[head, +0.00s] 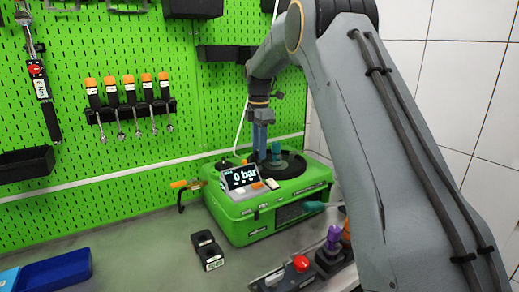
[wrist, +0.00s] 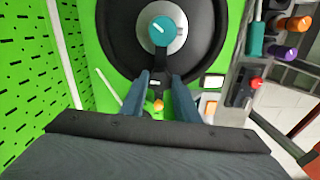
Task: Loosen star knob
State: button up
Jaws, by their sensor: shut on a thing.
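My gripper (head: 262,156) points down over the top of the green pump test unit (head: 240,222). In the wrist view its two blue fingers (wrist: 162,80) are shut on a small dark part (wrist: 156,84) in front of the round black disc. An orange tip shows just below this part. I cannot tell whether it is the star knob, as the fingers partly hide its shape. A teal knob (wrist: 161,31) with a white mark sits on a grey hub in the disc, apart from the fingers; the teal part also shows in the head view (head: 276,152).
The display (head: 241,178) reads 0 bar. A green pegboard (head: 110,50) with orange-handled tools stands behind. A black block (head: 207,250) and a blue tray (head: 55,272) lie on the bench. Purple and red knobs (head: 301,263) stand at the right front, near my arm.

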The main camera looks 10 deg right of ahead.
jog(key=shift+w+r+n, duration=0.1)
jog(key=shift+r+n, duration=0.05)
jog(key=shift+n, duration=0.55)
jog(key=o, duration=1)
jog(key=shift+o, duration=0.2)
notch_tip(320, 180, up, 8)
jog(key=b, duration=0.2)
jog(key=shift+b, duration=0.35)
jog(key=shift+f, duration=0.25)
